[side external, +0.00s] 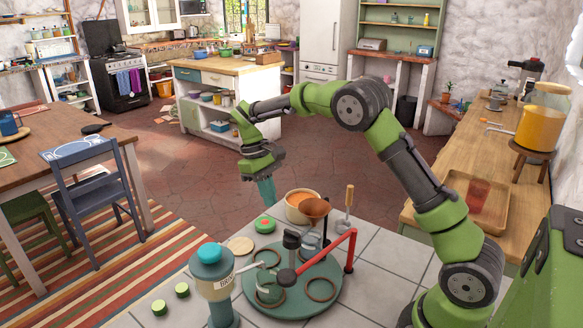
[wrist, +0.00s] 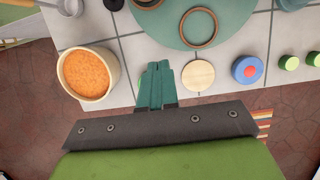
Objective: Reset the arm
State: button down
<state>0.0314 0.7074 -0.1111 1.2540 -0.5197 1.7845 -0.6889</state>
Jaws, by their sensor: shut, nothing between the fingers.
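My gripper (side external: 266,194) hangs at the far edge of the tiled counter (side external: 385,262), fingers pointing down. In the wrist view its teal fingers (wrist: 156,82) are pressed together with nothing between them. A bowl of orange grounds (side external: 300,207) stands to the right of the fingers in the side view; in the wrist view the bowl (wrist: 86,73) is to their left. A round wooden disc (wrist: 198,75) lies on the tiles close to the fingers. The gripper appears apart from all of these.
A round green tray (side external: 333,303) holds a red-armed device (side external: 328,252) and rings. A teal grinder-like canister (side external: 212,275) stands at front left. A wooden side counter (side external: 455,160) is at right.

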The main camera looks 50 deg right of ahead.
jog(key=s+a+r+m+t, duration=0.1)
jog(key=s+a+r+t, duration=0.1)
jog(key=s, duration=0.5)
jog(key=s+a+r+m+t+y, duration=0.1)
jog(key=s+a+r+t, duration=0.2)
jog(key=s+r+t, duration=0.2)
jog(key=s+a+r+m+t+y, duration=0.1)
jog(key=s+r, duration=0.4)
jog(key=s, duration=0.5)
jog(key=a+m+t, duration=0.1)
jog(key=a+t, duration=0.1)
jog(key=shift+a+r+t, duration=0.2)
jog(key=shift+t, duration=0.1)
